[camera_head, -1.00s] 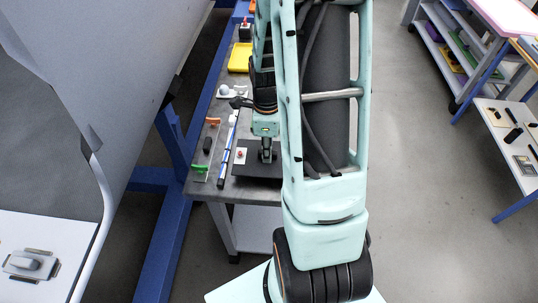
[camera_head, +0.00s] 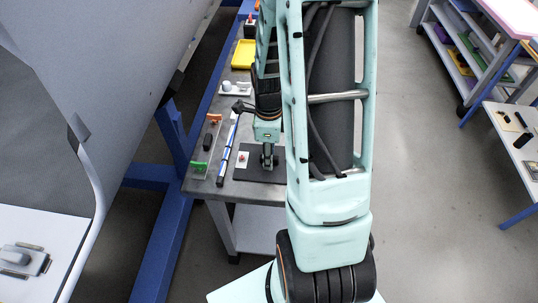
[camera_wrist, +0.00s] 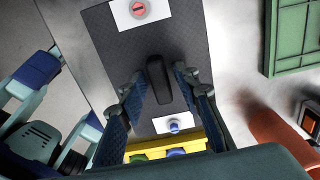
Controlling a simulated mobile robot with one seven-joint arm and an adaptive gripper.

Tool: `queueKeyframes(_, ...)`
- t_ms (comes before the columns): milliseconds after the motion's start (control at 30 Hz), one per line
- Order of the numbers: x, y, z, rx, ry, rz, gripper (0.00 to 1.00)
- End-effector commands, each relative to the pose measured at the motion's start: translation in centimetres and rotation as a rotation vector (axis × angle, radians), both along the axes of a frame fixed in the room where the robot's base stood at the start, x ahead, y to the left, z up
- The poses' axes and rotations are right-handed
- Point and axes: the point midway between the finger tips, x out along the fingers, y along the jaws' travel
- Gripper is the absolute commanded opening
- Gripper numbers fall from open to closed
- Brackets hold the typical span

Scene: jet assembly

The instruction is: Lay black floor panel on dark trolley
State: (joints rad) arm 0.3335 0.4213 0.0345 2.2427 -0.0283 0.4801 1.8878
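The black floor panel (camera_head: 250,174) lies on the near end of the dark trolley top (camera_head: 198,184) in the head view; my arm hides its right side. In the wrist view the panel (camera_wrist: 197,45) is a dark textured sheet with a black upright grip (camera_wrist: 158,80) in its middle. A white plate with a red button (camera_wrist: 138,10) and one with a blue button (camera_wrist: 174,124) sit on it. My gripper (camera_wrist: 160,78) is open. Its fingers stand on both sides of the grip, with gaps visible. It also shows above the panel in the head view (camera_head: 268,162).
A blue-and-white rod (camera_head: 228,150), a green piece (camera_head: 199,168) and an orange-topped piece (camera_head: 214,118) lie left of the panel. A yellow tray (camera_head: 243,54) stands farther back. The large grey fuselage (camera_head: 100,70) borders the trolley on the left. Open floor lies right.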

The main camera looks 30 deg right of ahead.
Motion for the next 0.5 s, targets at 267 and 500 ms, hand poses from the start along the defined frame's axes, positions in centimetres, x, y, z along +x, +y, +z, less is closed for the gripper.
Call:
queueKeyframes(267, 0.0, -0.1, 1.0, -0.001, -0.002, 0.0, 0.32)
queueKeyframes(500, 0.1, -0.1, 5.4, -0.002, -0.005, 0.0, 0.32)
